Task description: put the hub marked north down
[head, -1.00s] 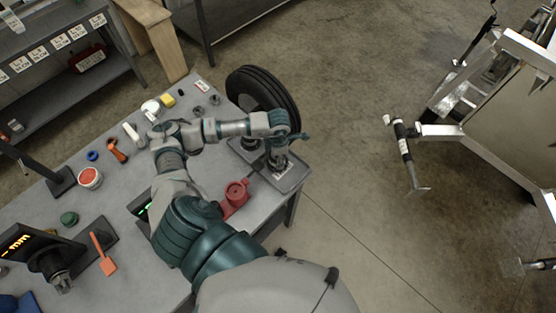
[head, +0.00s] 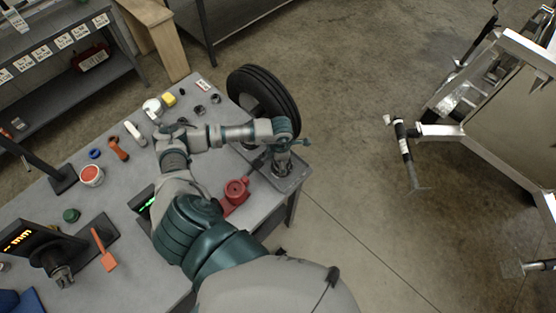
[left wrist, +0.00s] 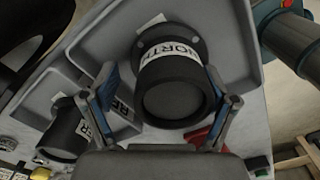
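The hub marked north (left wrist: 172,85) is a black cylinder with a flange and a white label, standing in the grey tray (left wrist: 100,48) in the left wrist view. My left gripper (left wrist: 165,98) has its fingers on either side of it. A gap shows between the left-hand finger and the hub, so the gripper looks open. In the head view my left gripper (head: 281,166) is low over the tray (head: 295,180) at the table's corner and hides most of the hub. A second black hub (left wrist: 62,135) with a partly hidden label stands left of it. My right gripper is not in view.
A black tyre (head: 264,98) stands behind the tray. A red device (head: 236,190) sits beside it on the grey table (head: 130,185). Small tools and jars lie along the table's left side. The floor right of the table is open up to an aluminium trailer (head: 480,150).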

